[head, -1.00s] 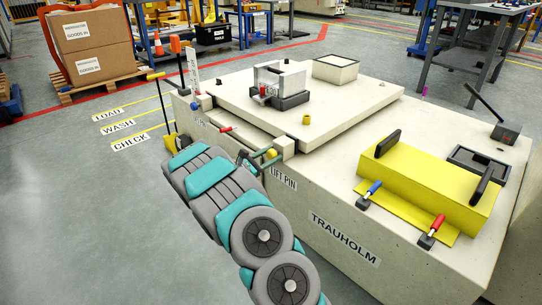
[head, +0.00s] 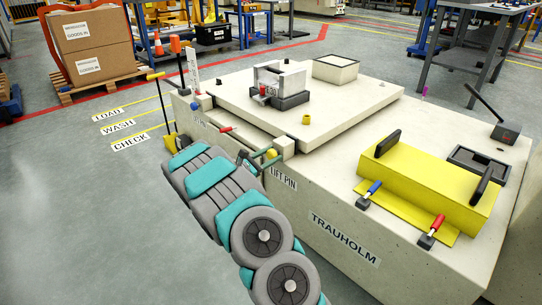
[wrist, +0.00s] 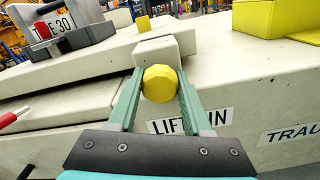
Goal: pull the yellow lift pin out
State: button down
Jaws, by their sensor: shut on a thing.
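The yellow lift pin (wrist: 160,84) shows as a faceted round knob in the wrist view, in front of a pale block (wrist: 157,49) on the side of the carrier. My gripper (wrist: 160,92) has its two green fingers on either side of the knob, shut on it. In the head view the pin (head: 271,153) is a small yellow spot beside the block (head: 284,147), with my gripper (head: 266,157) at it. The LIFT PIN label (head: 283,179) is just below. The pin's shaft is hidden; I cannot tell how far it sits in the block.
The pale plate (head: 340,110) above carries a grey fixture (head: 279,85) and a small yellow plug (head: 306,119). A red-handled lever (wrist: 10,119) is to the left of my gripper. A yellow angled cover (head: 430,180) stands at right. The floor at front left is clear.

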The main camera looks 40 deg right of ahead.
jog(key=a, duration=0.4)
jog(key=shift+s+a, duration=0.15)
jog(key=shift+a, duration=0.15)
jog(key=shift+s, duration=0.1)
jog(key=shift+a, duration=0.1)
jog(key=shift+c, duration=1.6)
grip_release()
jog(key=shift+a, duration=0.1)
jog(key=a, duration=0.7)
jog(key=shift+s+a+p, duration=0.25)
jog(key=shift+a+p, duration=0.1)
jog(key=shift+a, duration=0.05)
